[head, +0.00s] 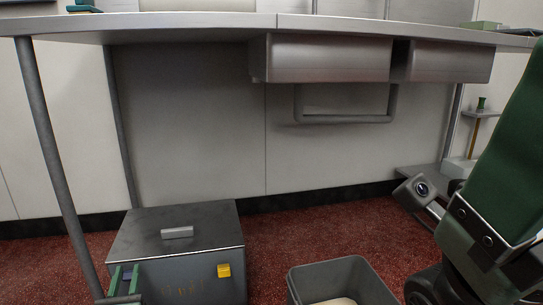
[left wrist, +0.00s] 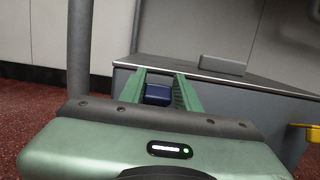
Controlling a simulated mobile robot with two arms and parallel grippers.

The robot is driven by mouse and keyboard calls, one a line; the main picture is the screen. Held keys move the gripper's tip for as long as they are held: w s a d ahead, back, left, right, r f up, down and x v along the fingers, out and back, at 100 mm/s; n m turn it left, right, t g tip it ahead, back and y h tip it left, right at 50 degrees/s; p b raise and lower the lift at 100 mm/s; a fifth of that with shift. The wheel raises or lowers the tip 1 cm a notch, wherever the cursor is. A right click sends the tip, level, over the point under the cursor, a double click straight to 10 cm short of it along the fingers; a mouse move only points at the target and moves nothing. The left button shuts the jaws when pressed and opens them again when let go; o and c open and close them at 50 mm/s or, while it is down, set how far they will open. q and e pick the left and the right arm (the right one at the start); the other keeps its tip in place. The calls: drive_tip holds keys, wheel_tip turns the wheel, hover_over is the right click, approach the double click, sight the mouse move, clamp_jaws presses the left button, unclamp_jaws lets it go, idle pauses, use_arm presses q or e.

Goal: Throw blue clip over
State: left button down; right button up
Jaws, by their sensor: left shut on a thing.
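The blue clip (left wrist: 157,94) shows in the left wrist view as a dark blue block at the front of the grey box. My left gripper (left wrist: 160,88) has its green fingers on both sides of it and is shut on it. In the head view my left gripper (head: 125,279) is at the lower left, before the box's front left. There the clip is hard to make out behind the fingers. The grey box (head: 180,238) has a flat lid with a small grey handle (head: 177,232). A yellow clip (head: 224,270) sits at its front right. My right gripper's fingers do not show.
An open grey bin (head: 362,275) with something pale inside stands right of the box. A table (head: 150,24) spans above, with a round leg (head: 52,150) close by my left gripper. Red floor (head: 268,255) is free between box and bin. My right arm fills the right edge.

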use_arm(q)
drive_tip(key=shift+w+r, duration=0.1)
drive_tip(key=shift+r, duration=0.3)
drive_tip(key=shift+w+a+r, duration=0.15)
drive_tip(key=shift+w+r, duration=0.15)
drive_tip(key=shift+w+r, duration=0.15)
drive_tip(key=shift+w, duration=0.1)
drive_tip(key=c, duration=1)
unclamp_jaws()
drive_tip(key=shift+a, duration=0.1)
drive_tip(key=shift+f, duration=0.2)
drive_tip(key=shift+d, duration=0.2)
